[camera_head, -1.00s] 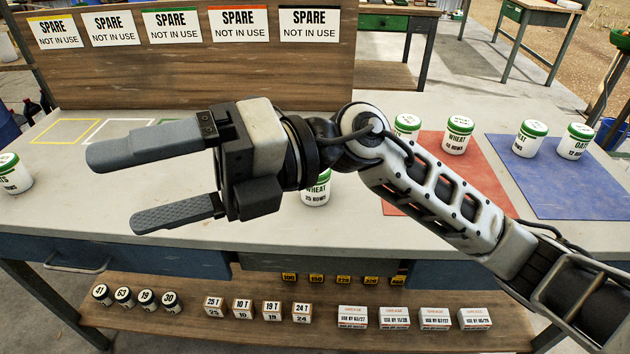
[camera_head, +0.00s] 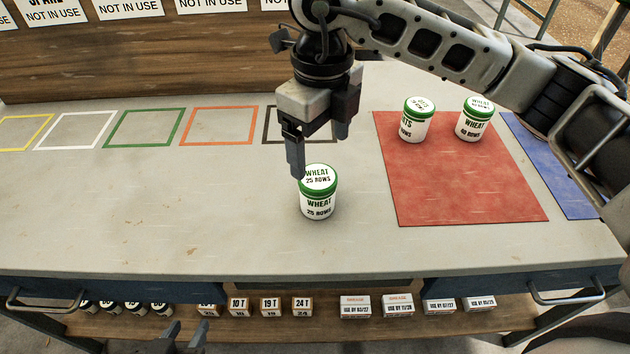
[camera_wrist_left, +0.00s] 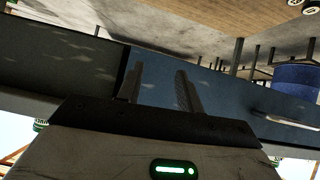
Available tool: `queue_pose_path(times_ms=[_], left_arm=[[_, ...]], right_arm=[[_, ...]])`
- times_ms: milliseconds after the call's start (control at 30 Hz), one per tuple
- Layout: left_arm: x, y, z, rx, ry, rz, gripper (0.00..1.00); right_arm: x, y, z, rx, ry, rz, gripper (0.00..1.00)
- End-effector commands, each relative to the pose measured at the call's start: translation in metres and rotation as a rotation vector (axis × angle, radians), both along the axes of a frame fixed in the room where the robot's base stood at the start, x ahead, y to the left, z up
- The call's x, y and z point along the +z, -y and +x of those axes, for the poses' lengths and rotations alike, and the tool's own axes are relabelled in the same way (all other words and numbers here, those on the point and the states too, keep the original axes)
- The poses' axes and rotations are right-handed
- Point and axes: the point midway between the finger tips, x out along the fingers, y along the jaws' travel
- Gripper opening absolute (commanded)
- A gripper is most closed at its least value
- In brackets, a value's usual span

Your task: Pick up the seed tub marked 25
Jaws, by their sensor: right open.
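The seed tub marked 25 (camera_head: 318,203) is white with a green-rimmed lid reading WHEAT 25 ROWS. It stands upright on the bare workbench (camera_head: 200,220), left of the red mat. My right gripper (camera_head: 320,152) points down just above and behind the tub. Its fingers are apart with nothing between them; one fingertip is close to the lid's left edge, and I cannot tell if it touches. My left gripper (camera_head: 183,338) is low in front of the bench. The left wrist view shows its two fingers (camera_wrist_left: 158,90) apart and empty.
Two other tubs (camera_head: 418,120) (camera_head: 474,119) stand on the red mat (camera_head: 460,190), with a blue mat (camera_head: 560,165) further right. Coloured outlines (camera_head: 143,128) lie along the bench's back. Small boxes (camera_head: 302,306) and jars sit on the lower shelf.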

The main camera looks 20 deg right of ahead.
Motion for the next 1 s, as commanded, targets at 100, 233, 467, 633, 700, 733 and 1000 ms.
queue_pose_path(times_ms=[100,233,467,633,700,733,1000], left_arm=[[-0.004,0.0,-0.005,-0.002,-0.017,0.005,0.36],[-0.004,0.0,-0.005,-0.002,-0.02,0.008,0.36],[-0.001,0.0,-0.002,-0.003,-0.013,0.01,0.36],[0.007,-0.001,-0.001,-0.005,-0.009,0.017,0.36],[0.006,-0.001,-0.001,-0.005,-0.009,0.019,0.36],[0.006,-0.001,-0.001,-0.005,-0.01,0.019,0.36],[0.001,-0.002,-0.002,-0.004,-0.02,0.023,0.36]], right_arm=[[-0.027,0.0,-0.001,-0.001,-0.004,0.001,0.82],[-0.048,0.0,-0.001,0.001,-0.004,0.001,0.82],[-0.064,-0.001,0.0,0.001,-0.003,0.002,0.82],[-0.087,-0.003,0.002,0.001,-0.005,0.002,0.82],[-0.098,-0.003,0.003,0.0,-0.004,0.002,0.82],[-0.102,-0.003,0.003,0.0,-0.004,0.002,0.82],[-0.113,-0.004,0.003,0.003,0.0,0.002,0.82]])
